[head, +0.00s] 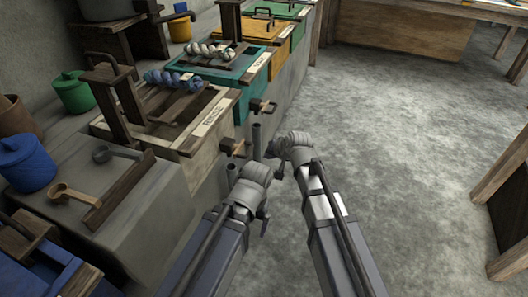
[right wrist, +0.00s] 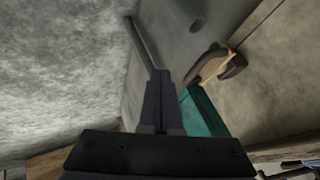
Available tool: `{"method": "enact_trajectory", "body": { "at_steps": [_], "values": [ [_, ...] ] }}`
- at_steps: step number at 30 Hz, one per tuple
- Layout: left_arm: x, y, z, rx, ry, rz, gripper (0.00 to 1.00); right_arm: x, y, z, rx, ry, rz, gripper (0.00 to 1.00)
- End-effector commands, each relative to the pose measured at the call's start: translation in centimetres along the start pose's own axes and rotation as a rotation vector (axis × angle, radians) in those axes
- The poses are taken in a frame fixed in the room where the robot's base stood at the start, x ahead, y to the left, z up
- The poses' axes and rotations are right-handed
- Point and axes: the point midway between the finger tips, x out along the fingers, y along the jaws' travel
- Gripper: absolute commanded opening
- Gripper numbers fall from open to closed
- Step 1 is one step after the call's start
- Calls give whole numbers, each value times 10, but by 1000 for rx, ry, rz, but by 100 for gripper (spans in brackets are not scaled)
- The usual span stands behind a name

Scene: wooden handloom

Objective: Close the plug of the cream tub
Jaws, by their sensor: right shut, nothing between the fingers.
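A teal tub (head: 222,76) with its own front plug (head: 262,106) stands just behind, then orange and green ones. Vertical grey pipes (head: 256,140) stand close by my right gripper. Ladles lie on the near grey block (head: 140,200). The floor at right (head: 410,150) is clear.

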Motion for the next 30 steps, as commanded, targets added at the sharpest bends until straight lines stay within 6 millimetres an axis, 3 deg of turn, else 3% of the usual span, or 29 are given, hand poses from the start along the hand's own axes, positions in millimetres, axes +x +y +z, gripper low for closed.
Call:
{"method": "enact_trajectory", "body": {
  "at_steps": [1,10,15,24,26,30],
  "values": [
    [-18,-2,2,-2,-1,-1,94,-20,-4,-2,1,0,0,0],
    [-57,-5,4,-6,-2,4,94,-72,-2,-2,0,0,2,0],
    [-63,-6,4,-6,-2,6,94,-82,-1,-1,-1,-1,2,0],
    [-62,-5,4,-6,-2,6,94,-81,0,2,-6,-6,5,0],
    [-62,-5,4,-6,-2,6,94,-82,1,11,-28,-30,19,0],
    [-62,-5,4,-6,-2,6,94,-92,12,63,-167,-184,116,0]
  ]
}}
